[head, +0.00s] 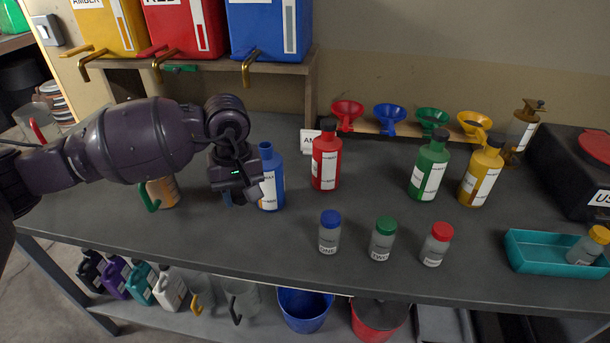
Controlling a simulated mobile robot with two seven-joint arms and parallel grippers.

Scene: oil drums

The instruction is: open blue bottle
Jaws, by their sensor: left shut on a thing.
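The blue bottle (271,182) stands upright on the dark bench, with a white label on its front. Its neck shows blue at the top with no black cap on it, unlike the other bottles. My left gripper (236,196) points down just left of the blue bottle, overlapping its left edge in the view. It is shut on a small dark thing, mostly hidden by the fingers, which looks like the bottle's cap. I cannot tell whether the gripper touches the bottle. My right gripper is not in view.
Red (326,163), green (428,169) and yellow (480,175) bottles with black caps stand to the right. Small jars with blue (329,233), green (382,240) and red (436,245) lids stand in front. A teal tray (530,254) is at right. Dispensers overhang behind.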

